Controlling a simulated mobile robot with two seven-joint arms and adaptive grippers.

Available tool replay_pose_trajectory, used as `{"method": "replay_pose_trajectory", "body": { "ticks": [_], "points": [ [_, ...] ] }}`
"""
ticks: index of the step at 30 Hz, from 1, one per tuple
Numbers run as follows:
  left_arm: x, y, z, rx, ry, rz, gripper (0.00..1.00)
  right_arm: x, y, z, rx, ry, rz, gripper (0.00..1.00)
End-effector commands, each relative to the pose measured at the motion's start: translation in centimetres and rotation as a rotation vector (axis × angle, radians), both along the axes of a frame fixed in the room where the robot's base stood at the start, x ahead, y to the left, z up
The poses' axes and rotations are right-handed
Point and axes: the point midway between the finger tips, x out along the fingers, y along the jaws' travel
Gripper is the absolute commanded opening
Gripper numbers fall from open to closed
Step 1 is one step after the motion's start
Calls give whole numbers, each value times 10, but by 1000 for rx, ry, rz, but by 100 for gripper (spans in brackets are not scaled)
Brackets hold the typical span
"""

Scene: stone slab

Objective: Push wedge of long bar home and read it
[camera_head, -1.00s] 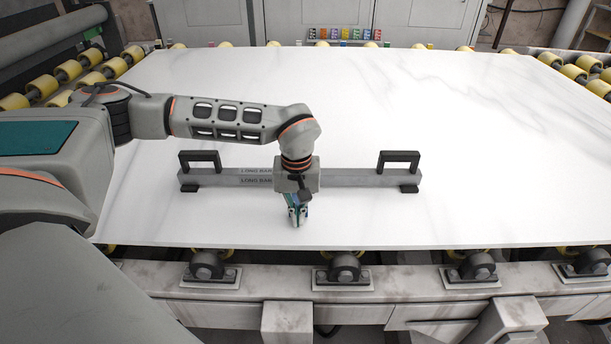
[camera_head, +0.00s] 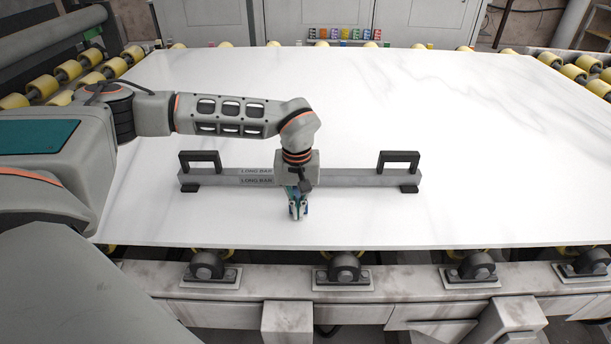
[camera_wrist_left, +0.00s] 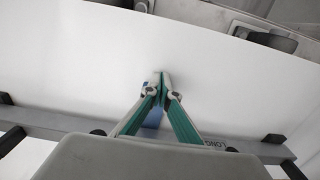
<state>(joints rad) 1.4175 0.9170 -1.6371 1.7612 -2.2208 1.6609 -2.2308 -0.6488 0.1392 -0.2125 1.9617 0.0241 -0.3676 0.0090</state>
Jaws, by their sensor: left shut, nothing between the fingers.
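The long bar (camera_head: 350,178) is a grey beam lying across the white slab, marked "LONG BAR", with a black handle near each end and dark feet beneath. It also shows in the left wrist view (camera_wrist_left: 60,121). My left gripper (camera_head: 298,213) points down just in front of the bar's middle, near the slab; its teal fingers are shut and empty, tips together in the left wrist view (camera_wrist_left: 162,84). A small blue piece (camera_wrist_left: 153,118) shows between and behind the fingers; it may be the wedge, but most of it is hidden. My arm covers the bar's middle.
The white slab (camera_head: 450,120) is clear around the bar. Yellow rollers (camera_head: 70,70) line its sides. A row of small coloured blocks (camera_head: 345,34) stands beyond the far edge. The near edge has a metal frame with bearing blocks (camera_head: 344,270).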

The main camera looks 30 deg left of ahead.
Motion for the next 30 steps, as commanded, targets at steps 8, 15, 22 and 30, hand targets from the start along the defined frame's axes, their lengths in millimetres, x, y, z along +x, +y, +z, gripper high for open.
{"method": "replay_pose_trajectory", "body": {
  "ticks": [8, 15, 22, 30],
  "points": [
    [1, 0, 0, 1, -1, 0, 0, 0, 0, -1, -1, 2, 0, 66],
    [1, 0, 0, 0, 0, 0, 0, 0, 0, -1, -1, 2, 0, 66],
    [4, 3, 0, 0, 0, 1, 0, 0, 0, 0, 0, 1, 0, 66],
    [11, 6, 0, 0, 0, 0, 0, 1, 0, 2, 1, -3, 0, 66]
  ]
}}
